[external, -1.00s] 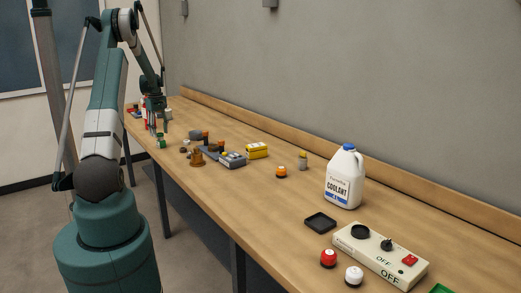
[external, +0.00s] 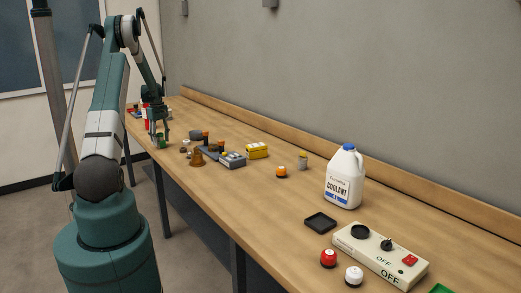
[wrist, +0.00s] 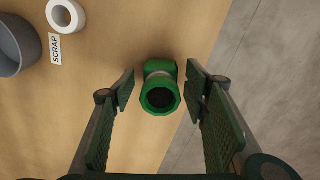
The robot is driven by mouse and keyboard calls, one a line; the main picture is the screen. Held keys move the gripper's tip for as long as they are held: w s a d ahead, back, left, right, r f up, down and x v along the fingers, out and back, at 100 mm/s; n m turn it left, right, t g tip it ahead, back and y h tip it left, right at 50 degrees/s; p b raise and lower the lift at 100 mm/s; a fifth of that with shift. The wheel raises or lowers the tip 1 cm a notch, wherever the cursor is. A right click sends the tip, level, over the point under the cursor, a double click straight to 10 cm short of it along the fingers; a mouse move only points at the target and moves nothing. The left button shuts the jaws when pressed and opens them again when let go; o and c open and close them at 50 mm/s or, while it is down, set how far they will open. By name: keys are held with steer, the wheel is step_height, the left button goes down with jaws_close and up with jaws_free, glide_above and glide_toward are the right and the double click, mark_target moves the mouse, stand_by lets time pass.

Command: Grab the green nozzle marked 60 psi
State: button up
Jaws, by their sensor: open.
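A green nozzle (wrist: 160,90) with a dark round opening lies on the wooden bench near its edge. It sits between the two fingers of my gripper (wrist: 160,88) in the wrist view, with a gap on each side. No psi marking can be read on it. In the external view my gripper (external: 159,138) is low over the far end of the bench. The green nozzle (external: 161,143) shows there as a small green patch by the fingers. The gripper is open and empty.
In the wrist view a grey bowl-like container (wrist: 18,45), a white ring (wrist: 65,16) and a SCRAP label (wrist: 55,49) lie to the left. The bench edge is just right of the nozzle. A coolant jug (external: 343,180) and a switch box (external: 380,255) stand far off.

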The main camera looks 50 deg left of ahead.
steer(key=shift+f, duration=0.9)
steer(key=c, duration=1.1)
steer(key=shift+r, duration=0.15)
steer(key=shift+r, duration=4.85)
